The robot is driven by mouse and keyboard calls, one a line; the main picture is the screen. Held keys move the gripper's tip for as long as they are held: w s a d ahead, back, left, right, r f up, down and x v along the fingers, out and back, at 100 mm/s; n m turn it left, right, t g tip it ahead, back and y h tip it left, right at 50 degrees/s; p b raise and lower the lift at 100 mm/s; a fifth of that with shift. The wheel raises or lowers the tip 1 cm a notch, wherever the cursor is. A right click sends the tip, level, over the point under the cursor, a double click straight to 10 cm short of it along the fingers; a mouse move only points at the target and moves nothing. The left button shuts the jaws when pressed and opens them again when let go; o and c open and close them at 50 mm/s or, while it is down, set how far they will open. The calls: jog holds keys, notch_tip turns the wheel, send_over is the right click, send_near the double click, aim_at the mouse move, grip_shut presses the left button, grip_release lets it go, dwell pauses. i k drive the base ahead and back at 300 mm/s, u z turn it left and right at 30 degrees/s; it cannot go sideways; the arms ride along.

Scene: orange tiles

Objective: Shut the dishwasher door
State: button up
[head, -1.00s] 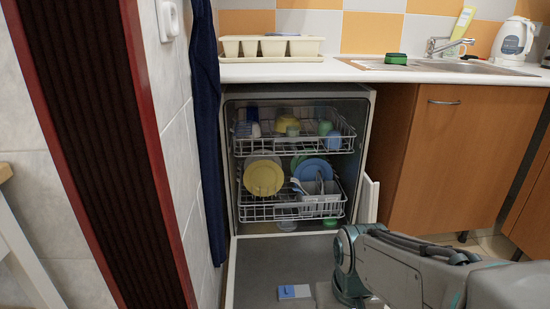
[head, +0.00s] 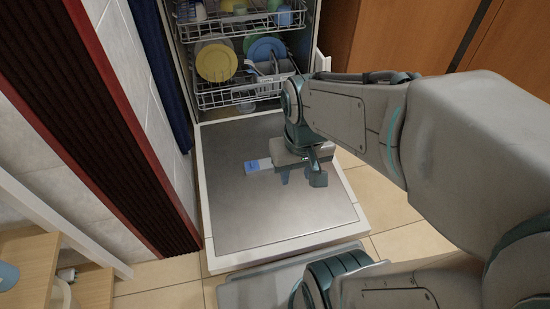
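The dishwasher (head: 189,75) stands open at the top of the head view. Its door (head: 250,215) is folded down flat, with its steel inner face up and a white rim around it. My gripper (head: 302,178) is over the right part of the door, pointing down, with its two fingers apart and nothing between them. I cannot tell how high above the door it is. Two racks (head: 235,95) with plates and cups sit inside the dishwasher, within its frame. My arm hides part of the door's right edge.
A white tiled wall and a dark red-framed panel (head: 110,120) stand close on the left. A wooden shelf (head: 30,250) is at the lower left. Orange cabinets (head: 400,40) are on the right. Beige floor (head: 390,205) shows right of the door.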

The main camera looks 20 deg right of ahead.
aim_at(250, 219)
jog(key=k, duration=0.45)
jog(key=u, duration=1.15)
jog(key=k, duration=1.05)
jog(key=z, duration=1.15)
jog(key=i, duration=0.5)
jog(key=u, duration=0.05)
